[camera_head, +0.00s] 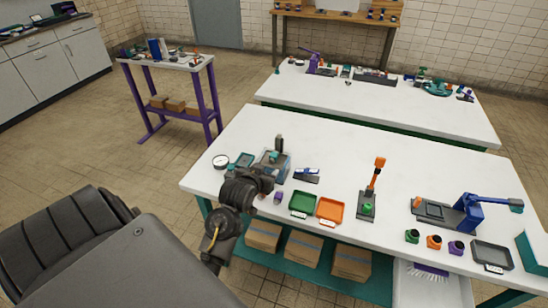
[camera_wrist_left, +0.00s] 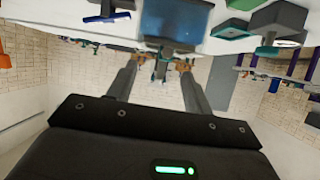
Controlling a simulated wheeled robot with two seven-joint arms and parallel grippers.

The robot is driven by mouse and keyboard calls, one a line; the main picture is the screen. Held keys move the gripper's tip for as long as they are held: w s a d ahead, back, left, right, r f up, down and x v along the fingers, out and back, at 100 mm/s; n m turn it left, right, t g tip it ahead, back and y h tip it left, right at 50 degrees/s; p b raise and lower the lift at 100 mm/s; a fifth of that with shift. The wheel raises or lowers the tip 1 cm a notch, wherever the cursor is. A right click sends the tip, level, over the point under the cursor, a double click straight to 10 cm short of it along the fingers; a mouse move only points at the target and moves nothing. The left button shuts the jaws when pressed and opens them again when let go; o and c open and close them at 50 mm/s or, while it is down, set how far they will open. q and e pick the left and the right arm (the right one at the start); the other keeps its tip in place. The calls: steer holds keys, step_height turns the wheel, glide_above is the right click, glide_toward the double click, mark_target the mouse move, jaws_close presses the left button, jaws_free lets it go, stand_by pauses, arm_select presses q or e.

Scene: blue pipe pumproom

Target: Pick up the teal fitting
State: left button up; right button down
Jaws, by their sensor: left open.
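A small teal piece, probably the teal fitting (camera_head: 274,155), shows at the grey-blue bin (camera_head: 286,168) on the near table, partly hidden by my left arm. My left gripper (camera_head: 268,168) is at the near side of that bin, its fingers hard to make out there. In the left wrist view, the gripper (camera_wrist_left: 158,80) is open, with its two fingers apart. My right gripper is not in view.
A gauge (camera_head: 220,161) and teal tray (camera_head: 244,159) lie left of the bin. A green tray (camera_head: 302,202), orange tray (camera_head: 330,209) and black-blue piece (camera_head: 307,175) lie right. An orange-handled upright device (camera_head: 375,178) stands farther right. The table's back middle is clear.

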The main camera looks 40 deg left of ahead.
mark_target(273, 155)
arm_select(q)
steer(key=w+a, duration=0.1)
steer(key=w, duration=0.1)
steer(key=w+a, duration=0.1)
steer(key=w, duration=0.1)
steer(key=w+a+f, duration=0.1)
steer(key=w, duration=0.1)
steer(key=shift+w+a+p, duration=0.1)
steer(key=shift+p, duration=0.2)
steer(key=shift+w+t, duration=0.2)
steer(key=shift+t, duration=0.1)
steer(key=shift+a+p+x, duration=0.1)
steer(key=shift+p+x, duration=0.3)
steer(key=shift+x, duration=0.8)
steer(key=shift+a+p+x, duration=0.15)
steer(key=shift+p+x, duration=0.2)
steer(key=shift+x, duration=0.85)
steer(key=shift+s+f, duration=0.15)
steer(key=shift+c, duration=0.3)
jaws_close()
